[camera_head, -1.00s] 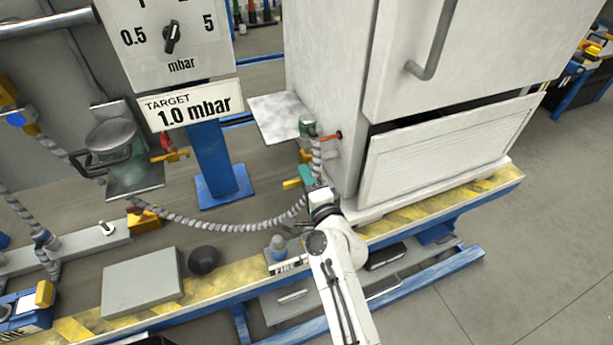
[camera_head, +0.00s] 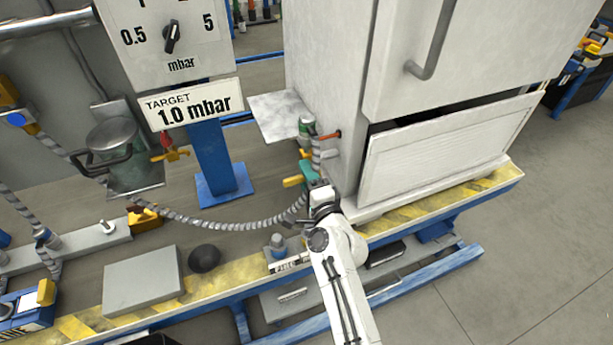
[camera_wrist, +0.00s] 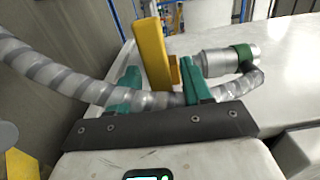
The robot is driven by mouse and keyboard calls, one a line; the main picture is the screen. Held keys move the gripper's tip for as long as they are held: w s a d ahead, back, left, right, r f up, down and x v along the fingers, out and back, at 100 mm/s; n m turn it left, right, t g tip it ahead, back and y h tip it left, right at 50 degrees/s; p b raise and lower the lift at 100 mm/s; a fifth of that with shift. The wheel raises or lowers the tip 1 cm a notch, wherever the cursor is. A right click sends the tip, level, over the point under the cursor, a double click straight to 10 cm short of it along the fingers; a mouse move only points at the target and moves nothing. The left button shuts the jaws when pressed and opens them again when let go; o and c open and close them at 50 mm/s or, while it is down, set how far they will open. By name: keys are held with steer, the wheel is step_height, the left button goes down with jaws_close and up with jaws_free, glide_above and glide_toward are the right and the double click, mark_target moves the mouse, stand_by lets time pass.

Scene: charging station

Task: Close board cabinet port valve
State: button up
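The white cabinet (camera_head: 325,85) stands right of centre. The port valve is on its left side, with a yellow handle (camera_head: 292,182) near my gripper (camera_head: 308,177). In the wrist view my gripper (camera_wrist: 163,88) has two teal fingers standing apart. The yellow handle (camera_wrist: 152,55) rises upright between or just beyond them. A silver fitting with a green ring (camera_wrist: 225,60) sits just right of the right finger. A grey ribbed hose (camera_wrist: 60,75) passes across the fingers. I cannot tell whether either finger touches the handle.
The ribbed hose (camera_head: 220,226) runs left across the bench. A pale shelf (camera_head: 285,117) juts from the cabinet. A target sign (camera_head: 194,107) stands at the back.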

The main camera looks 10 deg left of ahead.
steer(key=shift+s, duration=0.1)
steer(key=p+v, duration=0.2)
steer(key=v, duration=0.8)
steer(key=shift+s+d, duration=0.25)
stand_by(0.3)
steer(key=s+d+f+n+g+h+p, duration=0.35)
steer(key=s+d+n+g, duration=0.3)
steer(key=s+d, duration=0.4)
steer(key=s+d+r+n+g+h+p, duration=0.1)
steer(key=s+d+n+g+h, duration=0.1)
steer(key=s+d, duration=0.9)
steer(key=s+d+r+n+g+h+p, duration=0.2)
steer(key=s+d+g+h, duration=0.2)
steer(key=s+d, duration=0.7)
steer(key=shift+s+g+h+p, duration=0.35)
steer(key=shift+s+g, duration=0.4)
steer(key=shift+s, duration=0.15)
steer(key=shift+n, duration=0.25)
steer(key=shift+c, duration=0.4)
steer(key=shift+c, duration=0.2)
